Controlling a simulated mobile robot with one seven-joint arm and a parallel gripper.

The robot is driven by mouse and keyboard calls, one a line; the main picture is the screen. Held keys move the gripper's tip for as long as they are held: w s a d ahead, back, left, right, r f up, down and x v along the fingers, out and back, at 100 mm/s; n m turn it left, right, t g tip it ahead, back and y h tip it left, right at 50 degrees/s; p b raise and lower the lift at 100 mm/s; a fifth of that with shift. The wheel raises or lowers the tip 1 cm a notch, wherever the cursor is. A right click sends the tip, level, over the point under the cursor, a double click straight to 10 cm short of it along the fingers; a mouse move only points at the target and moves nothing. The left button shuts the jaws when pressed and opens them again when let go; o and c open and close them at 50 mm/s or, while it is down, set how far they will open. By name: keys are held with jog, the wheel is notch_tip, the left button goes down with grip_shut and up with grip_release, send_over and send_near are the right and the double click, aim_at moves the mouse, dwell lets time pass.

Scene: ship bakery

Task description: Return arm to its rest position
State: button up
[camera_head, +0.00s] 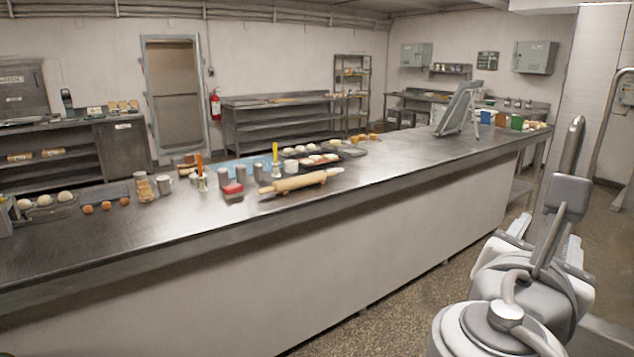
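My arm (530,275) is at the lower right, white and grey, folded close to my own body. It stands to the right of the long counter, over the floor, and appears apart from the counter. Its grey upper end (568,195) points up. I cannot make out two separate fingertips, so whether my gripper is open or shut does not show. No held object can be seen at the arm.
The long steel counter (380,172) holds a rolling pin (300,182), a red-topped block (232,188), eggs (105,205), cups, trays of dough and a tilted grey stand (459,108). A curved metal rail (598,140) rises at the right. Speckled floor (425,300) lies between counter and arm.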

notch_tip(320, 180, down, 7)
jog(key=m+g+y+p, duration=0.1)
jog(key=m+g+y, duration=0.2)
jog(key=m, duration=0.5)
jog(key=a+f+m+g+y, duration=0.1)
jog(key=a+f+m+y, duration=0.2)
jog(key=a+m, duration=0.3)
jog(key=a+f+m+g+y+p, duration=0.1)
jog(key=a+f+m+y, duration=0.3)
jog(key=m, duration=0.6)
jog(key=a+y, duration=0.2)
jog(key=a, duration=0.1)
jog(key=shift+s+f+g+y+p, duration=0.25)
jog(key=shift+s+g+y+p, duration=0.05)
jog(key=shift+s+g, duration=0.1)
jog(key=shift+d+m, duration=0.1)
jog(key=shift+m, duration=0.2)
